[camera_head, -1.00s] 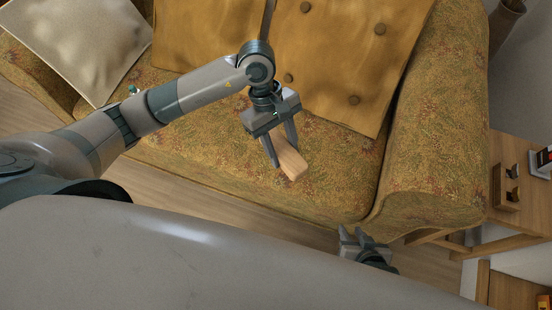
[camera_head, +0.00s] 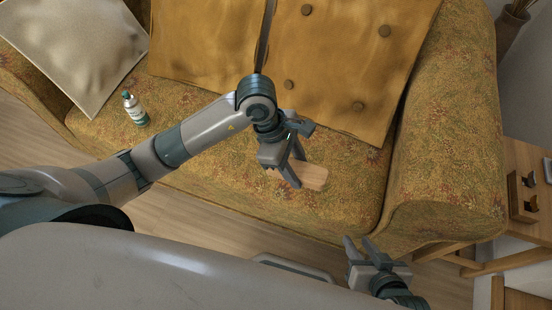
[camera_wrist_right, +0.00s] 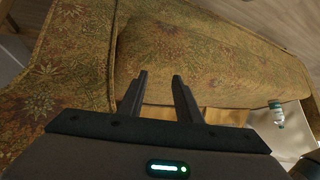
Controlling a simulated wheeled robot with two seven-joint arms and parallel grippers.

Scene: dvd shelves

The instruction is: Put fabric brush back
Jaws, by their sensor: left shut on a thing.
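The fabric brush shows as a light wooden block (camera_head: 313,177) in the head view, over the sofa's seat. My left gripper (camera_head: 298,172) is shut on it; the fingers hide part of the block. I cannot tell whether the brush touches the seat. My right gripper (camera_head: 357,248) is low in the head view, in front of the sofa's right arm. In the right wrist view its two fingers (camera_wrist_right: 161,98) stand apart with nothing between them.
The patterned sofa (camera_head: 440,160) carries a mustard throw (camera_head: 330,60), a pale cushion (camera_head: 75,40) and a white-and-green bottle (camera_head: 135,110). A wooden side table (camera_head: 525,160) with a small wooden holder (camera_head: 522,198) stands at the right.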

